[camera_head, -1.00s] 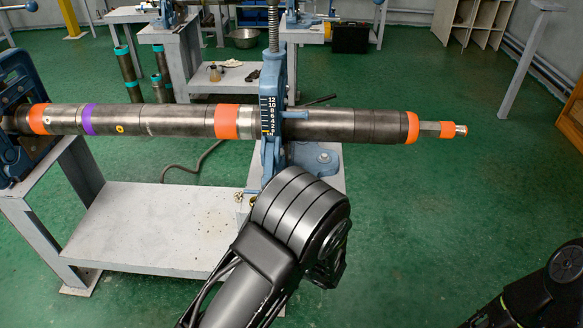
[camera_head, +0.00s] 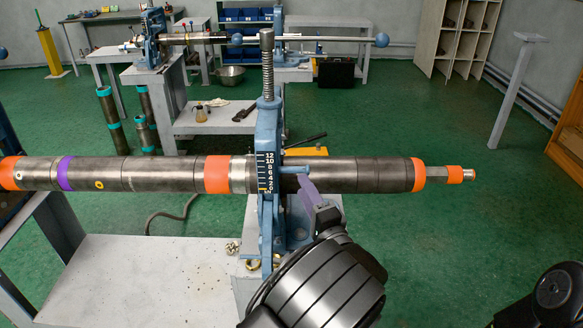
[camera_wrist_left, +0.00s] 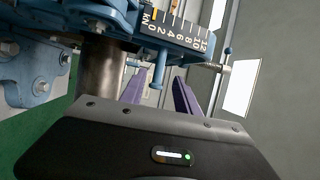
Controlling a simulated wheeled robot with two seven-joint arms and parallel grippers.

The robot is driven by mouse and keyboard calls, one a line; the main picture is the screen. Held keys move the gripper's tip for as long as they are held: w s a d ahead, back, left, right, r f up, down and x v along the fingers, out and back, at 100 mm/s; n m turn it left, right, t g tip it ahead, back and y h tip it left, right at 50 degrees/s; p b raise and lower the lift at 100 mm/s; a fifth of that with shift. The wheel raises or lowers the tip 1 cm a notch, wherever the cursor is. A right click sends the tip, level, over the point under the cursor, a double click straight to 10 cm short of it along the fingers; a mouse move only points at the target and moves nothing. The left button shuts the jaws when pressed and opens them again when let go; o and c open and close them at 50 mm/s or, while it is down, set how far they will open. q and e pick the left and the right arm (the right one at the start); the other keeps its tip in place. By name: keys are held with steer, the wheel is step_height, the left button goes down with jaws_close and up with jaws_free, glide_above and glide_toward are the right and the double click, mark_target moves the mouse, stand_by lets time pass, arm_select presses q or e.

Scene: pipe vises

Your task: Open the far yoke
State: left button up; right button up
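In the head view a blue yoke (camera_head: 268,130) with a vertical screw and a dark number scale (camera_head: 266,172) stands around a long grey pipe (camera_head: 130,174). A short blue pin (camera_head: 295,170) sticks out of it to the right. My left gripper (camera_head: 308,188) is just right of the yoke, its purple fingers in front of the pipe. In the left wrist view its two fingers (camera_wrist_left: 160,98) stand apart, with the blue pin (camera_wrist_left: 158,72) beyond and between them. No grip on it shows. My right gripper is out of view. I cannot tell which yoke counts as far.
Under the pipe is a pale bench (camera_head: 140,270) with small brass parts (camera_head: 233,247). The pipe's right end juts out over open green floor (camera_head: 430,240).

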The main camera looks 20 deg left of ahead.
mark_target(294, 172)
arm_select(q)
steer(key=p+x, duration=0.1)
steer(key=x, duration=0.5)
steer(key=shift+w+a+p, duration=0.2)
steer(key=shift+a+p, duration=0.1)
steer(key=shift+p, duration=0.05)
steer(key=shift+w+a, duration=0.4)
steer(key=shift+w, duration=0.15)
jaws_close()
stand_by(0.8)
